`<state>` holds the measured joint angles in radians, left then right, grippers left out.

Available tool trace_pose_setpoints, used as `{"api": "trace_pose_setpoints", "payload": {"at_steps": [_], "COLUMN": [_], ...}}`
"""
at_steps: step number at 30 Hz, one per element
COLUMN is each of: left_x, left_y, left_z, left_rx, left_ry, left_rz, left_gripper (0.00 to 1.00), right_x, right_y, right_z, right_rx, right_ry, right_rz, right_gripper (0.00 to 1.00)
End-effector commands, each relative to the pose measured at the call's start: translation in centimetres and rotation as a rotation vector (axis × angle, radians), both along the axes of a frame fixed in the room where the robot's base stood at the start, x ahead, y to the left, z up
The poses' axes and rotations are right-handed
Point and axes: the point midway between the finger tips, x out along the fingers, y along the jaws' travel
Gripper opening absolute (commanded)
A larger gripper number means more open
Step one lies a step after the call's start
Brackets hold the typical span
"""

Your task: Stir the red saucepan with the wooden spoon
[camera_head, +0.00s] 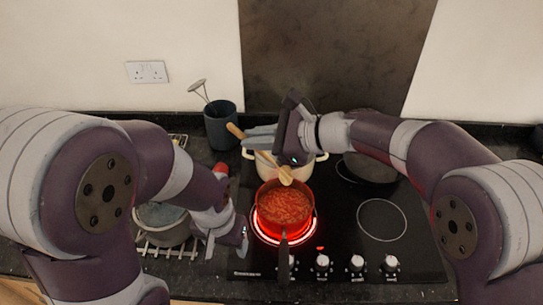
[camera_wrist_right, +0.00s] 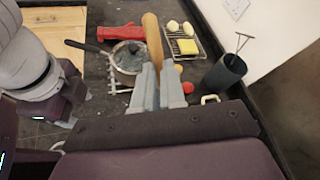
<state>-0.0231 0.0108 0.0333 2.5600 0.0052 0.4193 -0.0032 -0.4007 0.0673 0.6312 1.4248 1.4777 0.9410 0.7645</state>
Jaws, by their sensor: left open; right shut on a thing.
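The red saucepan (camera_head: 268,205) holds a chunky red sauce and sits on a glowing front-left burner, its dark handle pointing toward me. My right gripper (camera_head: 262,138) is shut on the wooden spoon (camera_head: 274,163), above the back of the hob. The spoon slants down to the right, its head over the saucepan's far rim; I cannot tell whether it touches. In the right wrist view the handle (camera_wrist_right: 152,40) rises from between the fingers (camera_wrist_right: 158,88). My left gripper (camera_head: 227,243) is open and empty, low at the hob's left edge, left of the saucepan.
A cream pot (camera_head: 265,170) stands just behind the saucepan, and a dark pan (camera_head: 370,170) is at back right. A utensil holder (camera_head: 221,128) stands near the wall. A grey pot (camera_head: 165,230) sits on a rack at left. The front-right burner (camera_head: 382,220) is clear.

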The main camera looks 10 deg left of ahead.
Motion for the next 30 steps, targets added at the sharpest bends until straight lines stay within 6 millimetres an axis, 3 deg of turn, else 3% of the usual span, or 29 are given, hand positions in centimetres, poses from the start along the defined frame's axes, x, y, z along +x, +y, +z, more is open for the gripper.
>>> {"api": "trace_pose_setpoints", "payload": {"at_steps": [8,22,30], "left_x": [0.0,0.0,0.0], "left_y": [0.0,0.0,0.0], "left_z": [-1.0,-4.8,-7.6], "left_rx": [0.0,0.0,0.0], "left_ry": [0.0,0.0,0.0], "left_rz": [0.0,0.0,0.0], "left_gripper": [0.63,0.63,0.63], "right_x": [-0.6,-3.5,-2.2], "right_y": [0.8,4.0,2.6], "right_z": [-0.8,-5.1,-8.4], "right_rx": [0.004,0.003,0.002], "right_ry": [0.0,-0.002,0.0], "right_rz": [0.001,0.002,-0.003], "right_gripper": [0.0,0.0,0.0]}}
